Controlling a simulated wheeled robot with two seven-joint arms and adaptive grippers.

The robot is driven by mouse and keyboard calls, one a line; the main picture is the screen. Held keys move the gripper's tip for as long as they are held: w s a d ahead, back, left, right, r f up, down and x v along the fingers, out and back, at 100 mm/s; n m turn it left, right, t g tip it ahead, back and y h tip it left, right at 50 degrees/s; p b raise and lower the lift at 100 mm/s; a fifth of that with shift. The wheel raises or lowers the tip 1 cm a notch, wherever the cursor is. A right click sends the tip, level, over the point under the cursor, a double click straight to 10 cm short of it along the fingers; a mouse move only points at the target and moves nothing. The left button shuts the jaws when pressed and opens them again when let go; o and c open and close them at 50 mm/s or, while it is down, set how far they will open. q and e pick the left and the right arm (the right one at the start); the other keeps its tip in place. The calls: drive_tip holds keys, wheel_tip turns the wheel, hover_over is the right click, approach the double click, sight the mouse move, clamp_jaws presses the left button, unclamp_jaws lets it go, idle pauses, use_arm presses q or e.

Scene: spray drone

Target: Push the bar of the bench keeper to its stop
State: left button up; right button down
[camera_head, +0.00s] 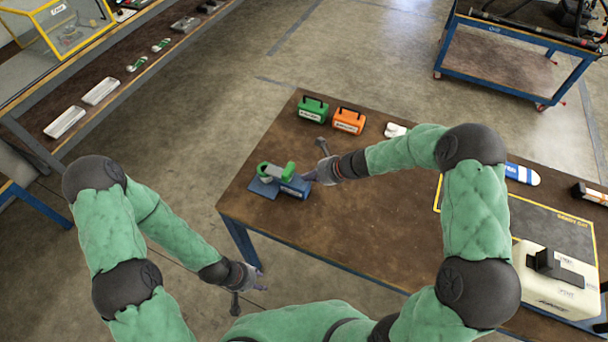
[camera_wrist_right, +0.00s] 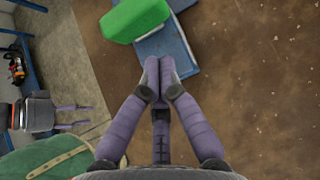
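The bench keeper is a blue base (camera_head: 264,188) with a green bar (camera_head: 275,171) on top, near the left part of the brown table. In the right wrist view the green bar (camera_wrist_right: 136,19) is at the top, over the blue base (camera_wrist_right: 176,42). My right gripper (camera_head: 309,176) is just right of the keeper. Its fingertips (camera_wrist_right: 160,66) are together and empty, close to the base; I cannot tell whether they touch it. My left gripper (camera_head: 260,280) hangs off the table's front edge, empty. Its fingers (camera_wrist_right: 74,115) look apart in the right wrist view.
On the brown table (camera_head: 390,225), a green box (camera_head: 313,113) and an orange box (camera_head: 348,121) stand behind the keeper. A white machine (camera_head: 553,280) is at the right. A side bench with white trays (camera_head: 65,122) is at the left. The table middle is clear.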

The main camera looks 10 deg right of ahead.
drive_tip(key=p+v, duration=0.2)
drive_tip(key=v, duration=0.8)
drive_tip(key=shift+d+p, duration=0.3)
drive_tip(key=shift+p, duration=0.05)
drive_tip(key=shift+s, duration=0.2)
